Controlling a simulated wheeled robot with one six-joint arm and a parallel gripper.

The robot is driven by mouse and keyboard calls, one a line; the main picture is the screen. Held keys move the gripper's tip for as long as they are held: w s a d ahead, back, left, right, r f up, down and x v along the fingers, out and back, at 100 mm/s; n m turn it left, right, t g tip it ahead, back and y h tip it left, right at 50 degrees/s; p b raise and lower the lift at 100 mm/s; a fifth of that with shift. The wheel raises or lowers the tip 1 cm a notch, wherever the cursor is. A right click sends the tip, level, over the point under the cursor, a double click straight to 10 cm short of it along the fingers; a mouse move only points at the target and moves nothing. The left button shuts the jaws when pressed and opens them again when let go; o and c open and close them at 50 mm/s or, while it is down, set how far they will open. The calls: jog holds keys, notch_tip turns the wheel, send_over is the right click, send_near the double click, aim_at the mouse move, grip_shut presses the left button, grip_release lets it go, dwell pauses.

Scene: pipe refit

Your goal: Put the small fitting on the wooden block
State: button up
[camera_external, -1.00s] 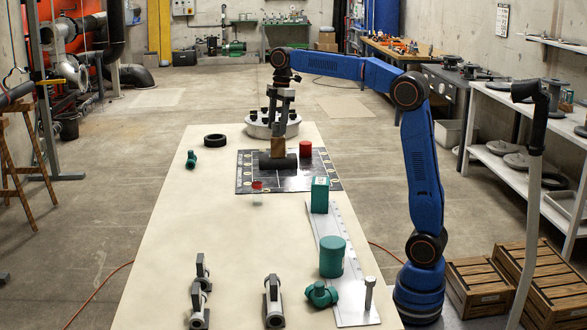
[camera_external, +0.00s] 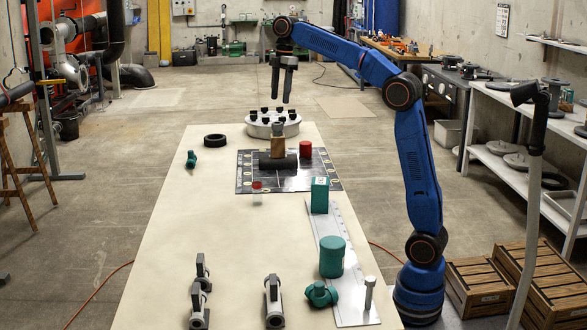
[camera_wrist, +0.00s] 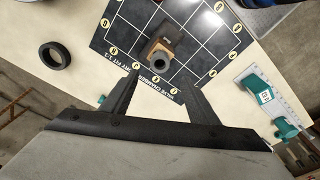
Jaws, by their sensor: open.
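The wooden block (camera_external: 278,148) stands on the dark printed mat, behind a dark horizontal cylinder. The small grey fitting (camera_external: 277,128) stands upright on top of the block. In the wrist view the fitting's round, hollow end (camera_wrist: 160,61) faces the camera, with part of the brown block (camera_wrist: 177,46) beside it. My gripper (camera_external: 280,102) is open and empty, above the fitting and clear of it. In the wrist view its two fingers (camera_wrist: 160,84) are spread apart, with nothing between them.
The dark cylinder (camera_external: 278,162) lies on the mat (camera_external: 250,184). A red cylinder (camera_external: 305,150) stands to the right, a black ring (camera_external: 215,140) to the left, and a round white flange (camera_external: 272,128) behind. A green box (camera_external: 320,195) stands nearer. The table's left middle is clear.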

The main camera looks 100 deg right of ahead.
jog(key=s+a+f+m+t, duration=0.1)
jog(key=s+a+f, duration=0.3)
jog(key=a, duration=0.3)
jog(key=s+a+f+m, duration=0.1)
jog(key=s+a+f, duration=0.25)
jog(key=a, duration=0.45)
jog(key=s+a+f+m+t, duration=0.1)
jog(key=s+a+f, duration=0.35)
jog(key=a, duration=0.25)
jog(key=s+a+f+m, duration=0.1)
jog(key=s+a+f, duration=0.4)
jog(key=s+f, duration=0.4)
jog(key=s+a+f+m+t, duration=0.1)
jog(key=s+a+f, duration=0.4)
jog(key=s+f, duration=0.4)
notch_tip(320, 180, down, 4)
jog(key=shift+a+r+m+t+h, duration=0.2)
jog(key=shift+m+t+h, duration=0.1)
jog(key=shift+m, duration=0.1)
